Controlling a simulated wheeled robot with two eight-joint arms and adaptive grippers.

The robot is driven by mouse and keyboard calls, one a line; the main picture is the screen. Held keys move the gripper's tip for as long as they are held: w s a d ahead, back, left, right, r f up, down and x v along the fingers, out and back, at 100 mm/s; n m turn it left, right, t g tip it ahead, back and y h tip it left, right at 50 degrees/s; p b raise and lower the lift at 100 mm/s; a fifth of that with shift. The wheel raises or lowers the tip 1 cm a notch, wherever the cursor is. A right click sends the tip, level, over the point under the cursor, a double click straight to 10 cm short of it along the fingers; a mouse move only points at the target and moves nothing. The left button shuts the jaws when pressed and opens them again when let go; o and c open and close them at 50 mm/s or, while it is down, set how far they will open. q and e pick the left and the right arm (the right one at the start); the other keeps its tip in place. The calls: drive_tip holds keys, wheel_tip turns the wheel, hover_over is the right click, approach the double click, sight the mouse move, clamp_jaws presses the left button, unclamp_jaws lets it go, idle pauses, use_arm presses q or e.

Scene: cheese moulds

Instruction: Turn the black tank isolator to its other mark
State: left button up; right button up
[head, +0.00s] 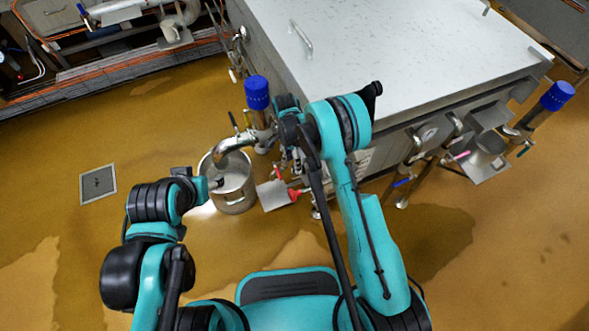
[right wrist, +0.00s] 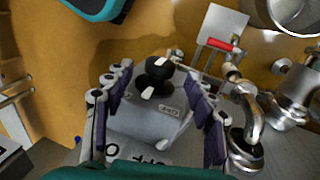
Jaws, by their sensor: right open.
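The black isolator knob (right wrist: 158,75) stands out from a grey box (right wrist: 150,125) in the right wrist view. It has white marks on it, one at its lower-left end. In the head view, the right arm hides the knob. My left gripper (head: 214,183) is by the steel pot; its fingers are not clear.
The steel pot (head: 234,190) stands on the wet floor beside a curved steel pipe. A blue-capped post (head: 257,93) rises next to the large grey tank (head: 400,40). Pipes and valves with coloured handles (right wrist: 220,44) lie close to the right gripper. Open floor lies to the left.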

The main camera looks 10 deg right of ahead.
drive_tip(key=shift+b+x, duration=0.5)
drive_tip(key=shift+x, duration=1.35)
drive_tip(key=shift+c, duration=0.4)
drive_tip(key=c, duration=1.1)
drive_tip(key=shift+s+d+t+y, duration=0.1)
drive_tip(key=shift+s+t+y, duration=0.15)
drive_tip(key=shift+t, duration=0.85)
drive_tip(key=shift+t+y, duration=0.35)
drive_tip(key=shift+t, duration=0.65)
drive_tip(key=o, duration=1.2)
drive_tip(key=shift+r, duration=0.1)
